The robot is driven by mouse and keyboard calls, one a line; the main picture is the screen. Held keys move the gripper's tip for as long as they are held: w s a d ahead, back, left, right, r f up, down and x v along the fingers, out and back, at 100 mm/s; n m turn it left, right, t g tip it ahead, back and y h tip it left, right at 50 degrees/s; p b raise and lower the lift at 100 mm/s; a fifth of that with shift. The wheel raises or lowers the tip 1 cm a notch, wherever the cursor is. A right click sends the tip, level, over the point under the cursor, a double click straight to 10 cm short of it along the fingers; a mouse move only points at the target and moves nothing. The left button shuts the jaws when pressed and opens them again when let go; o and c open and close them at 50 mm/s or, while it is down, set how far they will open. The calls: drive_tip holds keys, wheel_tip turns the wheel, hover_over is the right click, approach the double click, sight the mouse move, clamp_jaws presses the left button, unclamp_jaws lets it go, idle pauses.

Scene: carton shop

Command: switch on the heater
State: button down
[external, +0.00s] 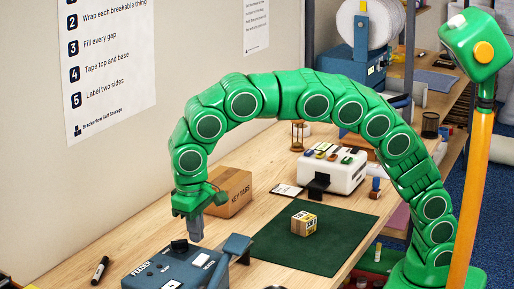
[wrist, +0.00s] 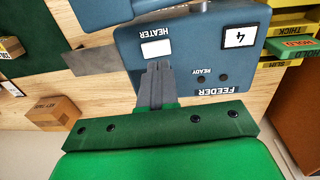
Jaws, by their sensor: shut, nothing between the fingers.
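The blue-grey feeder machine (external: 150,277) stands at the near end of the bench in the external view. In the wrist view its panel (wrist: 205,45) carries the words HEATER, FEEDER and READY. A white rectangle (wrist: 155,48) sits beside the HEATER lettering; whether it is a switch, and its setting, I cannot tell. My gripper (external: 196,238) points down above the machine, its fingers together with nothing between them. In the wrist view the fingertips (wrist: 158,66) appear just short of the white rectangle. I cannot tell whether they touch the panel.
A KEY TAGS carton (external: 231,190) stands behind my gripper. A green mat (external: 285,248) with a small taped box (external: 304,223) lies to the right. A white device (external: 333,172) stands farther back. A black marker (external: 100,270) lies left of the machine.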

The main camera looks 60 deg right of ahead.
sight(204, 256)
wheel_tip(204, 256, up, 8)
drive_tip(key=a, duration=0.1)
drive_tip(key=shift+r, duration=0.15)
idle(0.4)
idle(0.3)
drive_tip(key=shift+d+r+h, duration=0.1)
drive_tip(key=shift+d+h, duration=0.2)
drive_tip(key=shift+d, duration=0.35)
drive_tip(key=shift+d+f, duration=0.35)
drive_tip(key=shift+f, duration=1.95)
drive_tip(key=shift+d+f, duration=0.3)
drive_tip(key=shift+f, duration=2.05)
drive_tip(key=shift+d+f, duration=0.35)
drive_tip(key=shift+f, duration=1.95)
